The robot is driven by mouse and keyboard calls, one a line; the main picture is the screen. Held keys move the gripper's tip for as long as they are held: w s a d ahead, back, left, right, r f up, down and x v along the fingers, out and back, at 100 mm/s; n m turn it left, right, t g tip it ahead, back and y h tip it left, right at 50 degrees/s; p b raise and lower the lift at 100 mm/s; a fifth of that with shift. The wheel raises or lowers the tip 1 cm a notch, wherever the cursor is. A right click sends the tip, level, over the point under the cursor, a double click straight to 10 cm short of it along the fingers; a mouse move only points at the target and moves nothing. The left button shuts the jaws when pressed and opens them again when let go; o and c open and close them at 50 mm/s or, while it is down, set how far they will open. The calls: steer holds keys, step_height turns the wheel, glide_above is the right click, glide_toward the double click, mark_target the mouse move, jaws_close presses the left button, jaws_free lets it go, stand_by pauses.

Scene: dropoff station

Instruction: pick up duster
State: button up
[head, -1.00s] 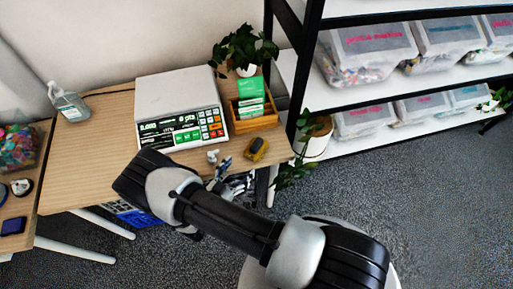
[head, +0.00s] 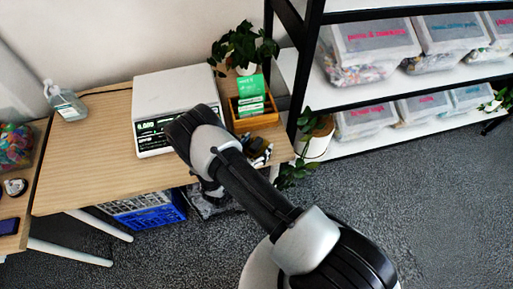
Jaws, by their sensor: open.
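My gripper (head: 260,151) is at the right end of the wooden desk, just in front of the wooden box. It is open, small in view and partly behind my arm. The duster, a small dark and yellow block in the earlier view, lay on the desk at this same spot. It is now largely hidden by the gripper, and I cannot tell whether the fingers touch it.
A white counting scale (head: 165,92) stands left of a wooden box (head: 263,121) holding green packs. A plant (head: 243,46) is behind. A bottle (head: 65,101) stands at the far left. A black-framed shelf (head: 400,90) with bins is at the right. The desk's left side (head: 90,160) is clear.

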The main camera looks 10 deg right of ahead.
mark_target(256, 142)
steer(key=c, duration=1.2)
steer(key=shift+r, duration=0.1)
steer(key=shift+c, duration=0.2)
step_height(256, 142, up, 20)
steer(key=p, duration=0.6)
steer(key=o, duration=0.6)
steer(key=c, duration=0.4)
